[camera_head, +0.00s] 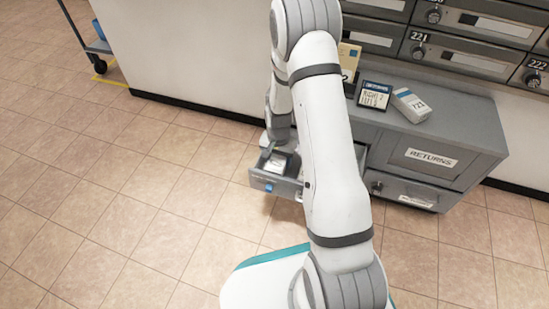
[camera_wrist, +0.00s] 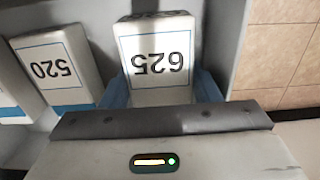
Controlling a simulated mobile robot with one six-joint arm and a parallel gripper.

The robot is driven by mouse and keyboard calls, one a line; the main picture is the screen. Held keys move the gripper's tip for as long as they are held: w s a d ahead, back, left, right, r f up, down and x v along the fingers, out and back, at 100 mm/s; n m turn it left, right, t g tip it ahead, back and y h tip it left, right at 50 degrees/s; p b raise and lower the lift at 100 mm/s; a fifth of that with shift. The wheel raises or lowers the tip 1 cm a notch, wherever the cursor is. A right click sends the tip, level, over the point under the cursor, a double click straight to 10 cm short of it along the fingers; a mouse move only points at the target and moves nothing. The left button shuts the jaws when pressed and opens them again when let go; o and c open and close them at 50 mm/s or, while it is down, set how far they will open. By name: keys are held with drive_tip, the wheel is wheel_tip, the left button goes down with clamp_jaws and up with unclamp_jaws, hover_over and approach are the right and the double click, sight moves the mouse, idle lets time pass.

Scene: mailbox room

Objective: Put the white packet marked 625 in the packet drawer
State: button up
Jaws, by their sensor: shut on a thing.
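The white packet marked 625 (camera_wrist: 157,60) is between the blue fingers of my gripper (camera_wrist: 160,88) in the wrist view, its number upside down. My gripper is shut on it. The open grey drawer (camera_head: 268,183), with a blue mark on its front, is in the head view, and my gripper is down at it. A grey drawer wall (camera_wrist: 222,40) runs just right of the packet in the wrist view. A white packet marked 520 (camera_wrist: 57,68) lies to the left of packet 625. I cannot tell whether packet 625 touches the drawer floor.
A grey cabinet (camera_head: 440,140) marked RETURNS stands right of the drawer. On its top are a white box marked 721 (camera_head: 411,104) and a dark framed card (camera_head: 374,95). Numbered mailboxes (camera_head: 468,40) are behind. Tiled floor (camera_head: 130,190) is clear at left.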

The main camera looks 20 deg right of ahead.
drive_tip(key=o, duration=1.1)
drive_tip(key=shift+o, duration=0.2)
